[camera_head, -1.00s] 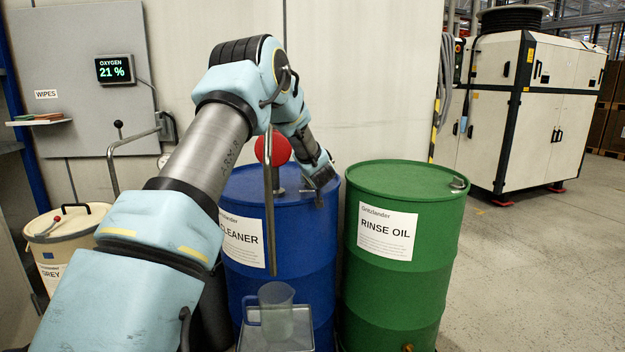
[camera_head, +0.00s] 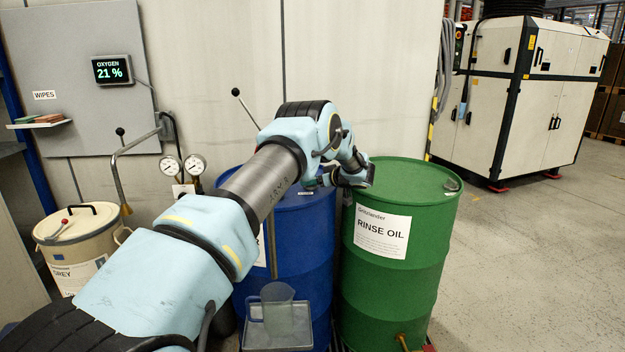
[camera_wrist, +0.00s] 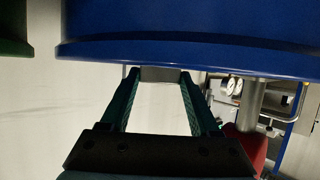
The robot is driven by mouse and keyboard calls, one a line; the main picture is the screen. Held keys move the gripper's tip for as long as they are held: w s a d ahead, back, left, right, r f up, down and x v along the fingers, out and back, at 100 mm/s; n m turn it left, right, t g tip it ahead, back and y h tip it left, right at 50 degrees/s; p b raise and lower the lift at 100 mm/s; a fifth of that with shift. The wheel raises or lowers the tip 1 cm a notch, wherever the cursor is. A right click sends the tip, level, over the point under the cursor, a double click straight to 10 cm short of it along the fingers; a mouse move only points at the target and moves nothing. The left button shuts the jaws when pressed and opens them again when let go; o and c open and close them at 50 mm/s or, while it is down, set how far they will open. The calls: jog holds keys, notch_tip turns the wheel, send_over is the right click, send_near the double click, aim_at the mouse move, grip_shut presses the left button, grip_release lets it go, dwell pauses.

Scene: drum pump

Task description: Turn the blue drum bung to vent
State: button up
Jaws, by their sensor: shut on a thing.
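The blue drum (camera_head: 290,255) stands in the middle of the head view, its top partly covered by my arm. In the wrist view the drum (camera_wrist: 200,35) fills the upper part, its rim running across above the fingers. My gripper (camera_wrist: 160,76) is low at the drum top. Its two green fingers lie either side of a grey piece (camera_wrist: 160,74) by the rim and are shut on it. This seems to be the bung; its turned angle cannot be told. In the head view my gripper (camera_head: 322,180) is at the drum's right side, the bung hidden.
The green drum (camera_head: 400,255) stands close on the right. A clear jug (camera_head: 277,303) sits on a tray in front of the blue drum. Two gauges (camera_head: 183,167) and a lever with a black knob (camera_head: 236,92) rise behind. Open floor lies to the right.

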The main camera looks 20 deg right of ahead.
jog(key=shift+w+f+n+g+y+b, duration=0.15)
jog(key=shift+n+g+y+b, duration=0.15)
jog(key=shift+n+y+b, duration=0.55)
jog(key=n+g+y+b, duration=0.1)
jog(key=b, duration=0.2)
jog(key=shift+d, duration=0.1)
jog(key=shift+r+n+y+b, duration=0.25)
jog(key=shift+n+y+b, duration=0.2)
jog(key=shift+b, duration=0.6)
jog(key=o, duration=1.4)
jog(key=shift+c, duration=0.2)
jog(key=shift+g, duration=0.3)
jog(key=shift+d, duration=0.1)
jog(key=b+v, duration=0.2)
jog(key=v, duration=0.8)
jog(key=shift+s+d+r, duration=0.15)
jog(key=shift+s, duration=0.15)
